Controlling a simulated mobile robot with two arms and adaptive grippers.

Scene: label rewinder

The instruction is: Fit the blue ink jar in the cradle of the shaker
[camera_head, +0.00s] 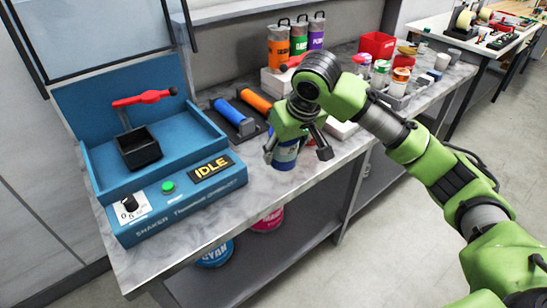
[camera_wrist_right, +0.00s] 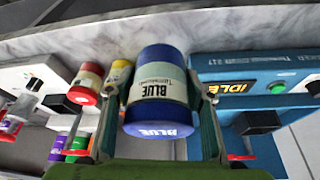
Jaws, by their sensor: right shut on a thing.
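The blue ink jar (camera_head: 285,157) is between the fingers of my right gripper (camera_head: 295,151), held near the front of the marble bench, to the right of the shaker. In the right wrist view the jar (camera_wrist_right: 155,92) fills the space between both fingers, its "BLUE" label showing. The blue shaker (camera_head: 170,205) stands at the left with its lid up and its display reading IDLE. Its black, box-like cradle (camera_head: 139,150) looks empty, and a red clamp handle (camera_head: 143,98) stands above it. The cradle (camera_wrist_right: 257,122) also shows in the right wrist view. My left gripper is out of view.
Blue and orange rollers (camera_head: 235,116) lie on dark stands behind the jar. Orange, green and purple canisters (camera_head: 298,37) stand at the back. A red bin (camera_head: 377,46) and several small jars are farther right. Cyan and magenta buckets (camera_head: 268,219) sit on the lower shelf.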

